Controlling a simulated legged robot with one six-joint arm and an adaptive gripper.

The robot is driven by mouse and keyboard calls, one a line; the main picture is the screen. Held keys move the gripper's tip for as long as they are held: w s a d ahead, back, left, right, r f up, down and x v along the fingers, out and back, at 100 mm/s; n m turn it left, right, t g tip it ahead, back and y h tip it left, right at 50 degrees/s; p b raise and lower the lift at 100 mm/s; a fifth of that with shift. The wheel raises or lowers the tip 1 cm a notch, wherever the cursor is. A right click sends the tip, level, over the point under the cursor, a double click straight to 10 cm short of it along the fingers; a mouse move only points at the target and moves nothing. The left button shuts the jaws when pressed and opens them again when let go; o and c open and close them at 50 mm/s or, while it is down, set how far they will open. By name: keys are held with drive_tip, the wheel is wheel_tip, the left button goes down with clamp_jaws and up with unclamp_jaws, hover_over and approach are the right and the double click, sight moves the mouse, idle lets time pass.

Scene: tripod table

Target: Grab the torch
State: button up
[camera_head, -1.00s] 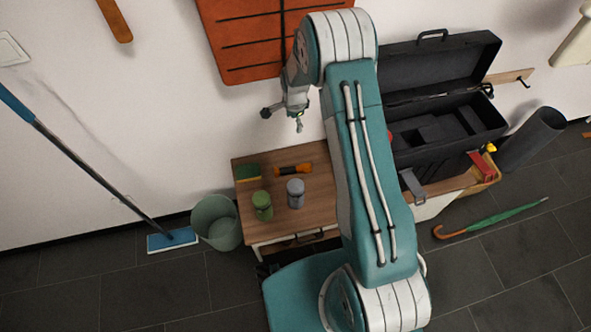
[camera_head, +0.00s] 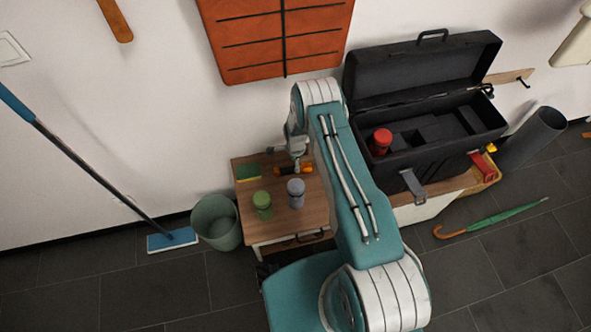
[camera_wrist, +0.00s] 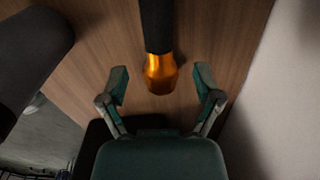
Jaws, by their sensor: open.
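The torch (camera_head: 306,171) is orange and black and lies on the small wooden table (camera_head: 303,217), towards its back edge. In the wrist view the torch (camera_wrist: 160,70) points down the picture, its orange end just ahead of and between my open fingers. My gripper (camera_wrist: 161,84) is open and empty, with a finger to each side of the torch's line. In the head view my gripper (camera_head: 297,164) is low over the table at the torch, hiding part of it. I cannot tell whether it touches the torch.
A green can (camera_head: 262,206) and a grey can (camera_head: 296,193) stand in front of the torch. A green and yellow sponge (camera_head: 248,172) lies to its left. A black open toolbox (camera_head: 440,150) with a red can (camera_head: 381,141) is on the right. A bucket (camera_head: 217,224) stands left of the table.

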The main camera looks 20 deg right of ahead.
sight(293, 170)
wheel_tip(293, 170, down, 5)
drive_tip(key=shift+f, duration=0.1)
clamp_jaws()
idle(0.3)
